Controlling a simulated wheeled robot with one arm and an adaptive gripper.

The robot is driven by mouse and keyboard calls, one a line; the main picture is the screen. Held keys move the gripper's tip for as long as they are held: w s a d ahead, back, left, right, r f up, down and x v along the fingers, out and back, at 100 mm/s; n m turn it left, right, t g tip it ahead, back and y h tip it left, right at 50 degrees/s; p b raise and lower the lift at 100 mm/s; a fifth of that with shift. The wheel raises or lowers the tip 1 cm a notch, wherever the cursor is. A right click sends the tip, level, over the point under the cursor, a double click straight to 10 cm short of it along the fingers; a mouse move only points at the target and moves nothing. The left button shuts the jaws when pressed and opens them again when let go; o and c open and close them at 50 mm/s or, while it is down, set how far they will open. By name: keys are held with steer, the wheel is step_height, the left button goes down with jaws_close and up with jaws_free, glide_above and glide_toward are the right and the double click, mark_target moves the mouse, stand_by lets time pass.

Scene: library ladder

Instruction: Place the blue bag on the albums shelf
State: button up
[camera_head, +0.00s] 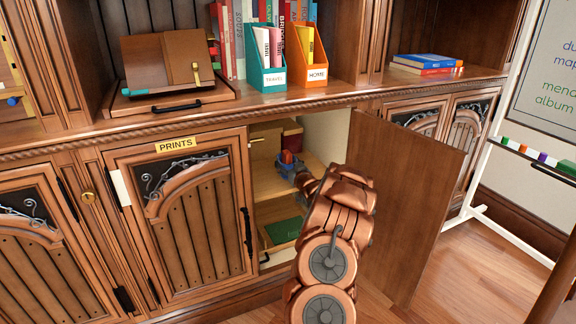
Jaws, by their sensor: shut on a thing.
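My gripper (290,167) reaches into the open cabinet, just above its upper shelf (264,181). It is small in the view and partly hidden by my arm. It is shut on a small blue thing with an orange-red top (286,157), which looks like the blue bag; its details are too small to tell. I cannot tell whether the bag touches the shelf. A green flat book or album (283,231) lies on the lower shelf. No albums label is readable on this cabinet.
The open cabinet door (408,190) stands to the right of my arm. A dark red thing (292,138) is at the back of the upper shelf. The closed door labelled PRINTS (176,144) is on the left.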

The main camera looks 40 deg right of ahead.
steer(key=o, duration=1.2)
steer(key=shift+s+r, duration=0.1)
steer(key=shift+s, duration=0.35)
steer(key=p+v, duration=0.2)
steer(key=v, duration=0.9)
steer(key=shift+a+p, duration=0.2)
steer(key=shift+p, duration=0.15)
steer(key=shift+s, duration=0.1)
